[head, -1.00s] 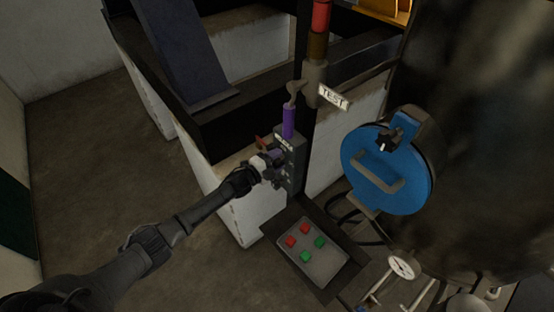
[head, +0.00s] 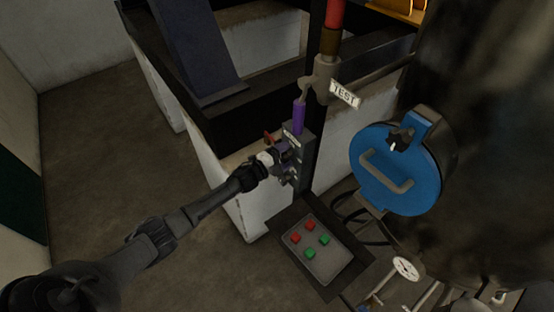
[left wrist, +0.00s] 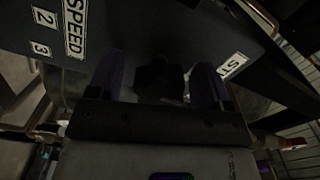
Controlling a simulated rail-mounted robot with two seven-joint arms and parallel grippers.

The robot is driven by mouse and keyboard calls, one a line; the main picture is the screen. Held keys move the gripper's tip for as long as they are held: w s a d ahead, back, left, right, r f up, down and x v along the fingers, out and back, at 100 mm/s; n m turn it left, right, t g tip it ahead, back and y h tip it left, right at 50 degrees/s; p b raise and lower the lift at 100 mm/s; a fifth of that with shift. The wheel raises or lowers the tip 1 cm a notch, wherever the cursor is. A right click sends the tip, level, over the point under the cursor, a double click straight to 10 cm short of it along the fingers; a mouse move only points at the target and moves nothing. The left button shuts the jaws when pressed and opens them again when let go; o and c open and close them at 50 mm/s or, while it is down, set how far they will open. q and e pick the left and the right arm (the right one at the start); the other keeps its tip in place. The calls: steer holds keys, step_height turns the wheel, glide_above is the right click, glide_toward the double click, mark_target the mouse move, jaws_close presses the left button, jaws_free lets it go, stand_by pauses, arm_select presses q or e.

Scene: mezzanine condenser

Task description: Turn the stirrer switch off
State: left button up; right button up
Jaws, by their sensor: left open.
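The grey switch box (head: 301,160) is fixed to a dark post left of the large vessel. In the left wrist view, its dark panel (left wrist: 150,28) carries a label reading SPEED and another, partly hidden, starting with ST. A dark knob-like part (left wrist: 173,82), probably the switch, lies between my purple fingers. Its setting is too dark to read. My left gripper (head: 284,155) is at the face of the box; it also shows in the left wrist view (left wrist: 158,72). It is open, with a finger on either side of the dark part. I cannot tell if they touch it. My right gripper is out of view.
A button panel (head: 318,251) with red and green buttons sits below the box. A blue round hatch (head: 395,170) on the vessel stands to the right. Open floor (head: 95,130) lies left.

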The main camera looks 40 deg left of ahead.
arm_select(q)
steer(key=b+v, duration=0.1)
steer(key=v, duration=1.2)
steer(key=shift+s+b, duration=0.35)
steer(key=shift+a, duration=0.1)
